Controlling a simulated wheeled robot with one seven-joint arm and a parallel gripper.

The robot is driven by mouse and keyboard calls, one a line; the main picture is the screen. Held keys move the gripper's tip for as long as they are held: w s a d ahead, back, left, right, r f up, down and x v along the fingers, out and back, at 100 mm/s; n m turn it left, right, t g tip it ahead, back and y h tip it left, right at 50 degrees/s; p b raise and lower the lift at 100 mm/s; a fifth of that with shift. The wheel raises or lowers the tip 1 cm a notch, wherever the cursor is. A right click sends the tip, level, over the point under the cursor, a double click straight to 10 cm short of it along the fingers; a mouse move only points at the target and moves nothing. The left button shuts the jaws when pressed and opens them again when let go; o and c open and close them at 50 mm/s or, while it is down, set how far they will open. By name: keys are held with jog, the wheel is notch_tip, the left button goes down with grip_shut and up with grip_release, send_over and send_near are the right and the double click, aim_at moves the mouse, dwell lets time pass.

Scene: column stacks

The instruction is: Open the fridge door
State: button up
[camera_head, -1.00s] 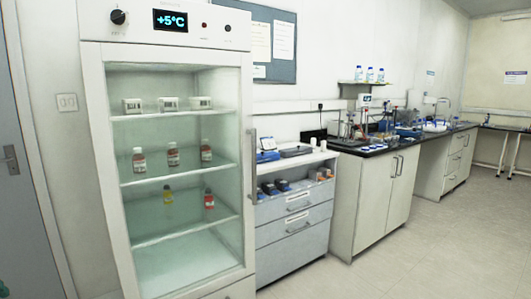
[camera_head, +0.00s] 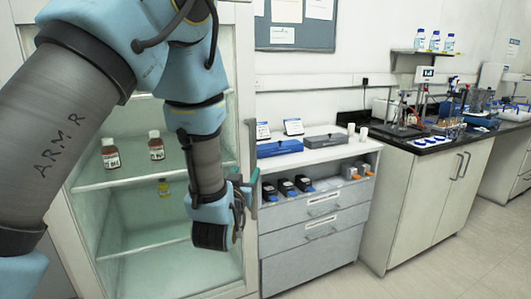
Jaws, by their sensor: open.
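The fridge (camera_head: 60,165) stands at the left, tall and white, with a glass door (camera_head: 130,225) that looks shut. Its long vertical handle (camera_head: 251,145) runs along the right edge of the door. My arm reaches down from the top left and hides the fridge's upper part and much of the glass. My gripper (camera_head: 247,189) is open at the lower part of the handle, by the door's right edge. I cannot tell whether the handle lies between the fingers or whether they touch it.
Bottles (camera_head: 110,153) stand on shelves behind the glass. A black-topped bench (camera_head: 440,143) holds lab gear. The floor (camera_head: 450,255) at the lower right is clear.

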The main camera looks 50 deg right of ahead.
aim_at(253, 158)
jog(key=p+x, duration=0.4)
jog(key=x, duration=0.5)
jog(key=shift+r, duration=0.1)
jog(key=shift+x, duration=0.8)
jog(key=shift+c, duration=0.2)
grip_shut()
jog(key=shift+a, duration=0.1)
